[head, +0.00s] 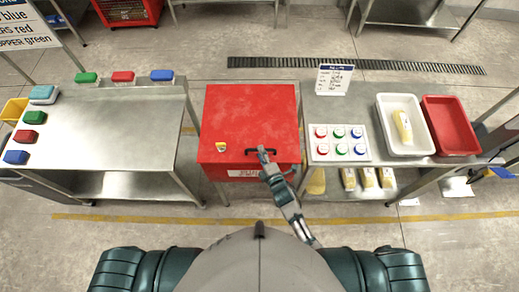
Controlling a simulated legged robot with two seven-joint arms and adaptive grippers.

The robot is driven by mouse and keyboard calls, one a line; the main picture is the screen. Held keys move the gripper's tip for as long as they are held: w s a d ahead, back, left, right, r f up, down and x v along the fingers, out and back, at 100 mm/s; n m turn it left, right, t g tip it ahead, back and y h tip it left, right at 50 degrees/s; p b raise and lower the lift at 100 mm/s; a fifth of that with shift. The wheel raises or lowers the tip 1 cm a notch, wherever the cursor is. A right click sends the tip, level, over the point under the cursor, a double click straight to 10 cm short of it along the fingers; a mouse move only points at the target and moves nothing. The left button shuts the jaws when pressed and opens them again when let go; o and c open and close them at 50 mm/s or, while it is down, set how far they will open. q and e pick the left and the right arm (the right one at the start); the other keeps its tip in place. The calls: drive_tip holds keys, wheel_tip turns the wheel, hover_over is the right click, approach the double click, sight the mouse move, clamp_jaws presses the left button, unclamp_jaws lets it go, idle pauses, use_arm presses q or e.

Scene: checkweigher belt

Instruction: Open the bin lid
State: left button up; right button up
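The red bin (250,112) stands in the middle, between two steel tables, with its flat red lid down. A black handle (250,151) sits at the lid's front edge, and a small yellow label is to its left. My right gripper (264,153) is at the handle, reaching up from below and covering part of it. The fingers are too small to tell whether they are closed around the handle or only beside it. My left gripper is not in view.
The left table (105,130) holds several coloured blocks. The right table holds a button panel (340,143), a small sign (334,79), a white tray (383,112) with a yellow item, and a red tray (450,127). Yellow items show below the right table.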

drive_tip(key=shift+x, duration=1.05)
drive_tip(key=shift+w+d+f, duration=0.1)
drive_tip(key=shift+w+d, duration=0.05)
drive_tip(key=shift+w, duration=0.1)
drive_tip(key=shift+c, duration=1.4)
drive_tip(key=shift+s, duration=0.1)
clamp_jaws()
